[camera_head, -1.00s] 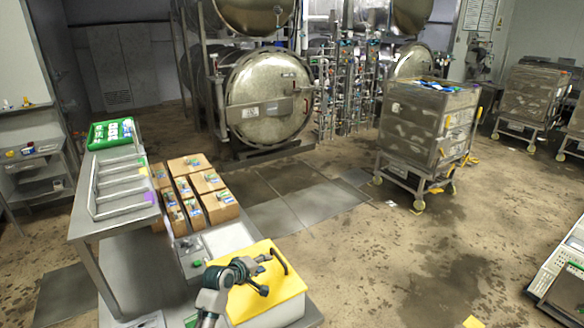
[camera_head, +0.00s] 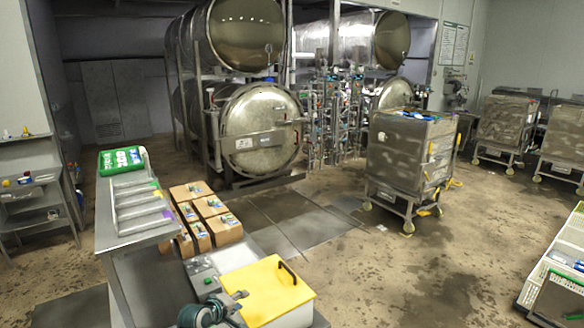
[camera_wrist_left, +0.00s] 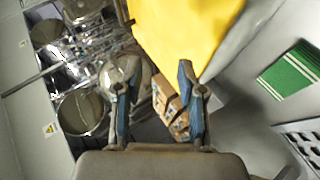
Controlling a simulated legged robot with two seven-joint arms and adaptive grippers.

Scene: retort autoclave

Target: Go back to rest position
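My left gripper (camera_head: 236,303) is low in the head view, at the left side of the yellow-lidded box (camera_head: 268,287). The lid has a dark handle on top. In the left wrist view, the two fingers of my left gripper (camera_wrist_left: 154,68) stand wide apart with nothing held between them. The yellow lid (camera_wrist_left: 185,28) fills the top of that view, beyond the fingers. My right gripper is not in view.
A steel bench (camera_head: 118,243) with a divided rack and a green crate (camera_head: 122,160) stands at left. Brown cartons (camera_head: 216,207) sit beside it. A retort door (camera_head: 262,130) and a metal cart (camera_head: 410,155) stand behind. Floor at centre right is open.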

